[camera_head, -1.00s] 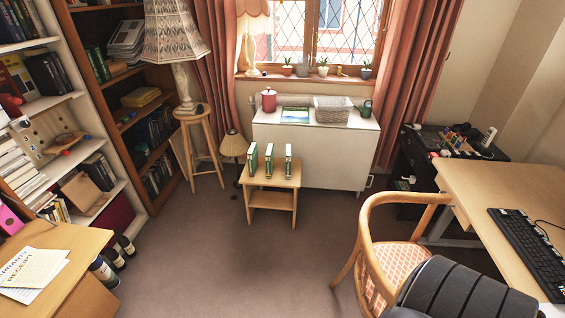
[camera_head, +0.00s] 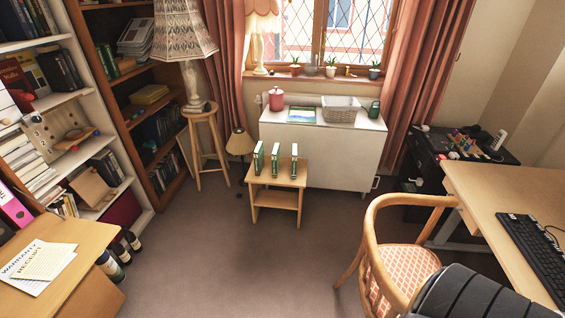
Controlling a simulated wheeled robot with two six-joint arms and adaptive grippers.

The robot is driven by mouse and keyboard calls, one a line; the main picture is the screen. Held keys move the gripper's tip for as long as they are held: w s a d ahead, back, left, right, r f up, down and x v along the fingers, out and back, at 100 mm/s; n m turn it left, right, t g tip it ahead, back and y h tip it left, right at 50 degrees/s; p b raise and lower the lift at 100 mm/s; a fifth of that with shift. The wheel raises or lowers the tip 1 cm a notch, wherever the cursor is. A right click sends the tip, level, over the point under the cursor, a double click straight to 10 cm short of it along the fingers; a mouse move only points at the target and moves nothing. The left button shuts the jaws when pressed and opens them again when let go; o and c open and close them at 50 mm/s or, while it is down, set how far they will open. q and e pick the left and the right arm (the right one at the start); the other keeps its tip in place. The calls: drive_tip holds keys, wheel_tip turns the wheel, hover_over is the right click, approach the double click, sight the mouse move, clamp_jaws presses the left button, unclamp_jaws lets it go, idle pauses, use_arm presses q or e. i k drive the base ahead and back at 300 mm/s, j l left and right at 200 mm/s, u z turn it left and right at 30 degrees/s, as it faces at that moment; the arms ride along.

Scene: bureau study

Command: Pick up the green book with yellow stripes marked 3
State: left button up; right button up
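Three green books stand upright in a row on a small wooden step stool (camera_head: 290,182) in the middle of the room. They are the left book (camera_head: 259,158), the middle book (camera_head: 275,158) and the right book (camera_head: 294,160). Their spines show pale patches. The stripes and numbers are too small to read, so I cannot tell which one is marked 3.
A wooden armchair (camera_head: 372,237) and a desk (camera_head: 500,190) stand at the right. Another desk (camera_head: 85,240) with papers is at the left, with bottles (camera_head: 110,266) beside it. A tall stool (camera_head: 206,135) holds a lamp. Carpet (camera_head: 230,260) before the step stool is clear.

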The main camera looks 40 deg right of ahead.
sight(275, 152)
drive_tip(key=i+z, duration=0.2)
drive_tip(key=z, duration=0.25)
drive_tip(key=i+z, duration=0.15)
drive_tip(key=z, duration=0.3)
drive_tip(key=i+j+z, duration=0.15)
drive_tip(key=z, duration=0.3)
drive_tip(key=i+j+z, duration=0.1)
drive_tip(key=i+j, duration=0.15)
drive_tip(key=i+j+z, duration=0.1)
drive_tip(key=i+j, duration=0.15)
drive_tip(key=i+j+z, duration=0.1)
drive_tip(key=j, duration=0.3)
drive_tip(key=i+j, duration=0.3)
drive_tip(key=i+j+z, duration=0.25)
drive_tip(key=i+j, duration=0.15)
drive_tip(key=j, duration=0.35)
drive_tip(key=i+j+z, duration=0.1)
drive_tip(key=j, duration=0.25)
drive_tip(key=i+j+z, duration=0.1)
drive_tip(key=i+j, duration=0.15)
drive_tip(key=j, duration=0.15)
